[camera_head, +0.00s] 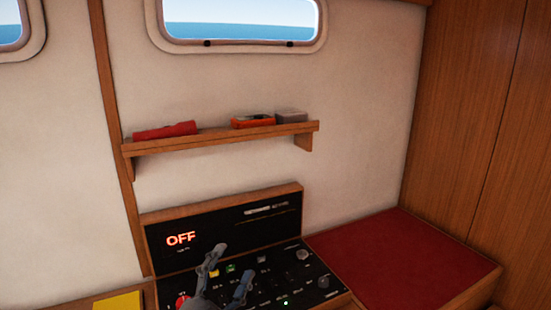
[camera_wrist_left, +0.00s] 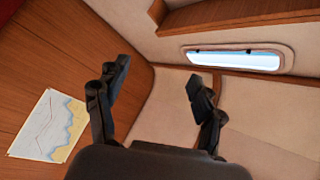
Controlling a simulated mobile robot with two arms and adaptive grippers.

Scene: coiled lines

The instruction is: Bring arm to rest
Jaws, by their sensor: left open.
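My left gripper (camera_head: 226,277) is low in the head view, in front of the black control panel (camera_head: 268,265). Its two dark fingers are spread apart with nothing between them. In the left wrist view the same gripper (camera_wrist_left: 150,98) shows its fingers wide apart and empty, with the cabin wall beyond. I cannot tell from the head view how far it is from the panel. The panel's upright back shows a red "OFF". My right gripper is in neither view.
A wooden shelf (camera_head: 222,137) holds a red object (camera_head: 166,130), an orange box (camera_head: 253,121) and a grey box (camera_head: 291,116). A red cushion (camera_head: 400,257) lies right of the panel. A yellow sheet (camera_head: 117,301) is at lower left. A chart (camera_wrist_left: 48,125) shows in the wrist view.

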